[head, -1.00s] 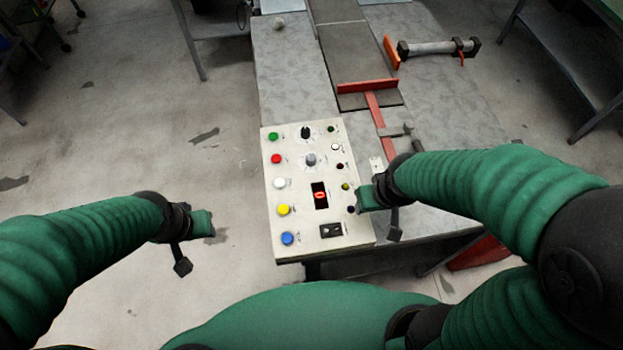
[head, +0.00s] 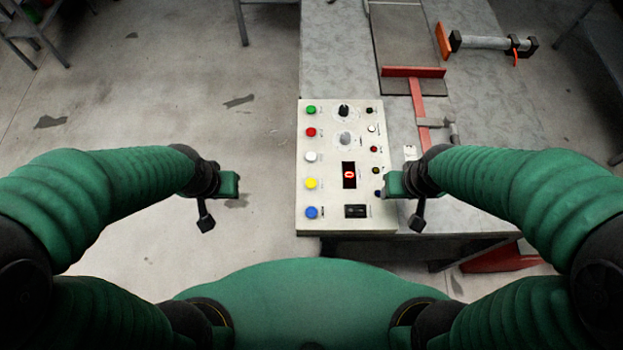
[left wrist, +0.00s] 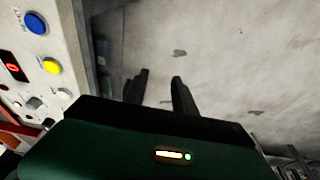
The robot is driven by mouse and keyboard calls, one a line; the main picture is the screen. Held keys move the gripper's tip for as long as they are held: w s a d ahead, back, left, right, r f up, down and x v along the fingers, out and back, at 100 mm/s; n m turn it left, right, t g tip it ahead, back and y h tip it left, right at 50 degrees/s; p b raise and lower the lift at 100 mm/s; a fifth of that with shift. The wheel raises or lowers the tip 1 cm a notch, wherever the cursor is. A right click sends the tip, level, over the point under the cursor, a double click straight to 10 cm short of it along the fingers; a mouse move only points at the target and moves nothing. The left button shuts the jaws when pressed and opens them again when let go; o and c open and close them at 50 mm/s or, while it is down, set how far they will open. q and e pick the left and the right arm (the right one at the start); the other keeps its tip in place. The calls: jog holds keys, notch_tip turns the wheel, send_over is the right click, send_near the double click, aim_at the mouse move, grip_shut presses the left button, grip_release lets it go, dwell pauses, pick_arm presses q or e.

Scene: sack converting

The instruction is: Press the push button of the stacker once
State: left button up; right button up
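The cream control panel (head: 327,218) stands right of centre in the head view. Its left column has green (head: 310,110), red (head: 311,132), white (head: 310,157), yellow (head: 311,183) and blue (head: 311,212) push buttons. The labels are too small to read, so I cannot tell which button is the stacker's. My left gripper (head: 229,184) is left of the panel, apart from it, level with the yellow button. In the left wrist view its two fingers (left wrist: 158,88) are apart and empty. My right gripper (head: 394,185) is at the panel's right edge; its fingers are not clear.
The panel also has a red-lit display (head: 349,174), a rocker switch (head: 356,211), dark knobs (head: 344,110) and small buttons on the right. Behind it are a grey table (head: 335,60) and a red-edged conveyor (head: 405,45). The floor left of the panel is clear.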

pick_arm(q)
jog(key=shift+a, duration=0.1)
grip_shut()
dwell(1.4)
